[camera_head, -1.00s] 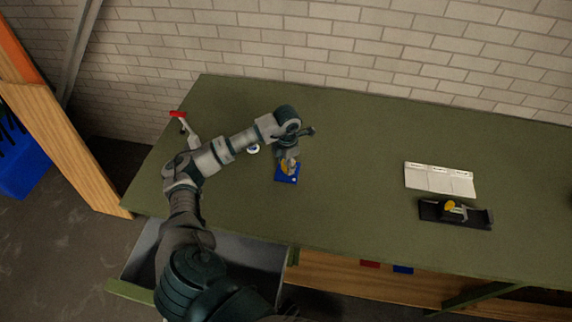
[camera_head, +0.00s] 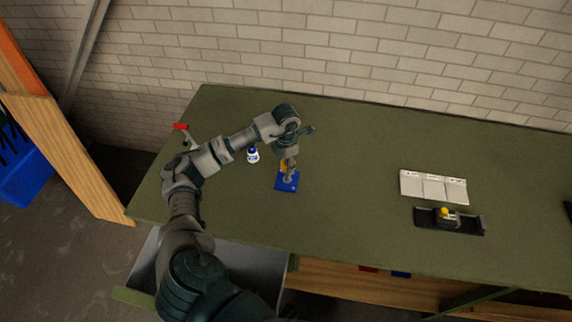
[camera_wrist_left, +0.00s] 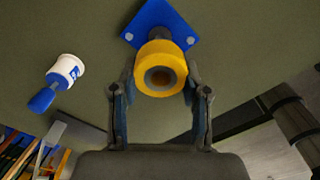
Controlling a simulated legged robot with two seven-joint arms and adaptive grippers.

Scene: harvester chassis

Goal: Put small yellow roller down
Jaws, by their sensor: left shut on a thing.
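The small yellow roller (camera_wrist_left: 160,68) sits between the two fingers of my left gripper (camera_wrist_left: 159,95) in the left wrist view. The gripper is shut on it. Directly behind the roller in that view is a blue square plate (camera_wrist_left: 183,27) with pale round spots. In the head view my left gripper (camera_head: 289,165) points down over the blue plate (camera_head: 287,183) on the green table, and it hides most of the roller. Whether the roller touches the plate cannot be told. My right gripper is not in view.
A red-ended tool (camera_head: 184,131) lies at the table's left. White cards (camera_head: 433,187) and a black holder with a yellow part (camera_head: 449,220) are at the right. The table middle (camera_head: 350,170) is clear.

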